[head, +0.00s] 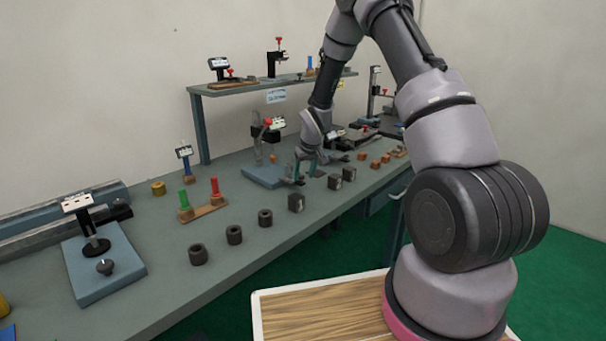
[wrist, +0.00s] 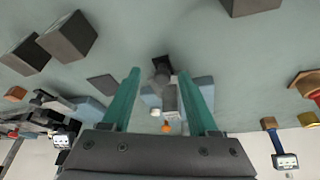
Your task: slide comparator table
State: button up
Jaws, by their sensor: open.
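A comparator stand with a light blue base (head: 262,176) stands on the bench in the middle of the head view. It has a grey upright, a dial head and a red knob. My gripper (head: 305,173) is low over the bench, just right of that base. In the wrist view its two teal fingers (wrist: 163,98) are open and apart. A dark round-ended part (wrist: 162,66) and a grey post show between them, with pale blue surfaces behind. I cannot tell whether the fingers touch anything. A second gauge stand with a blue base (head: 104,268) is at the front left.
Dark hollow cylinders (head: 234,235) and dark blocks (head: 296,202) stand in a row along the bench's front. Several small orange-brown blocks (head: 386,158) lie right of the gripper. A wooden rack (head: 203,211) holds green and red plugs. A raised shelf (head: 262,86) runs behind.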

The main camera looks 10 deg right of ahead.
jog(key=shift+a, duration=0.1)
jog(key=v, duration=1)
jog(key=shift+r, duration=0.4)
jog(key=shift+s, duration=0.1)
jog(key=s+d+r+m+t, duration=0.1)
jog(key=s+d+r+m, duration=0.1)
jog(key=s+r, duration=0.55)
jog(key=s+d+r+m, duration=0.15)
jog(key=s+r, duration=0.35)
jog(key=r, duration=0.6)
jog(key=s+r+m+t, duration=0.1)
jog(key=s+r, duration=0.3)
jog(key=s, duration=0.6)
jog(key=s+r+m+y, duration=0.1)
jog(key=s+r, duration=0.3)
jog(key=s, duration=0.7)
jog(key=shift+d+r+m+t, duration=0.15)
jog(key=shift+r+m+t, duration=0.05)
jog(key=shift+m+t, duration=0.25)
